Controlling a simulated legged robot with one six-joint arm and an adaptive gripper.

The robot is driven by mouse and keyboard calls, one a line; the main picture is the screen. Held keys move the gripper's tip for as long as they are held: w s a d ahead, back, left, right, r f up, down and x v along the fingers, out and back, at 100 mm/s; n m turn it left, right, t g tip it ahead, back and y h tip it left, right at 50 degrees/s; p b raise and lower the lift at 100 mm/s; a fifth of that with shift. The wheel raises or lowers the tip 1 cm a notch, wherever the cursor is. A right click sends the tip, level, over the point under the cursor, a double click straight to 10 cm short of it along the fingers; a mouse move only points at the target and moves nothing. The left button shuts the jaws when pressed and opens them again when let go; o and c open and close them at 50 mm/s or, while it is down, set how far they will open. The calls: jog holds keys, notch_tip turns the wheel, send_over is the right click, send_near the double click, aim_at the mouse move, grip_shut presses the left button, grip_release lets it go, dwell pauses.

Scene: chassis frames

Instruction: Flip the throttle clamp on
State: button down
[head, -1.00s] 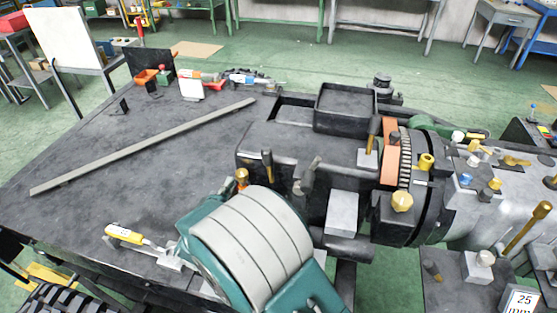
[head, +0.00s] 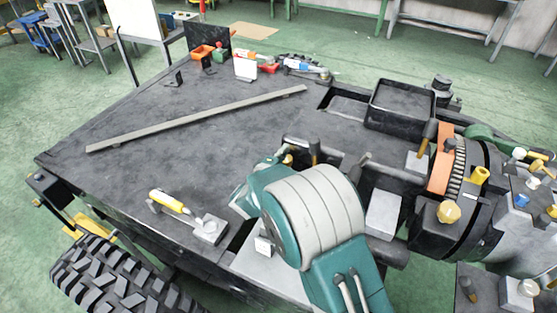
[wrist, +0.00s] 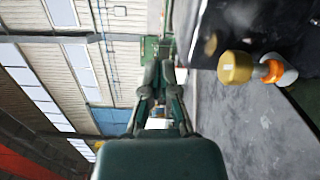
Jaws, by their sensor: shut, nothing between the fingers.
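A clamp with a yellow handle (head: 170,201) and a grey metal base (head: 209,229) sits near the front-left edge of the dark deck in the head view. I cannot read a label on it, so I cannot tell for sure that it is the throttle clamp. The handle lies low, pointing up-left from the base. The clamp is not clearly visible there.
A brass knob (wrist: 236,67) with an orange and white part stands right of my gripper in the wrist view. A long grey bar (head: 200,118) lies across the deck. Machinery with levers fills the right. A black tyre (head: 115,278) is below the left front edge.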

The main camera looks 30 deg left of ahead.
aim_at(317, 148)
jog(key=shift+m, duration=0.5)
jog(key=shift+w+d+r, duration=0.15)
jog(key=shift+w+d, duration=0.35)
jog(key=shift+d, duration=0.3)
jog(key=shift+w+d+r, duration=0.2)
jog(key=shift+w+d, duration=0.3)
jog(key=shift+d, duration=0.3)
jog(key=shift+w+d+r, duration=0.15)
jog(key=shift+w+d, duration=0.35)
jog(key=shift+d, duration=0.4)
jog(key=d+m, duration=0.3)
jog(key=shift+w+r+m, duration=0.2)
jog(key=shift+r+m, duration=0.1)
jog(key=shift+w+d, duration=0.1)
jog(key=shift+d, duration=0.65)
jog(key=shift+d, duration=0.1)
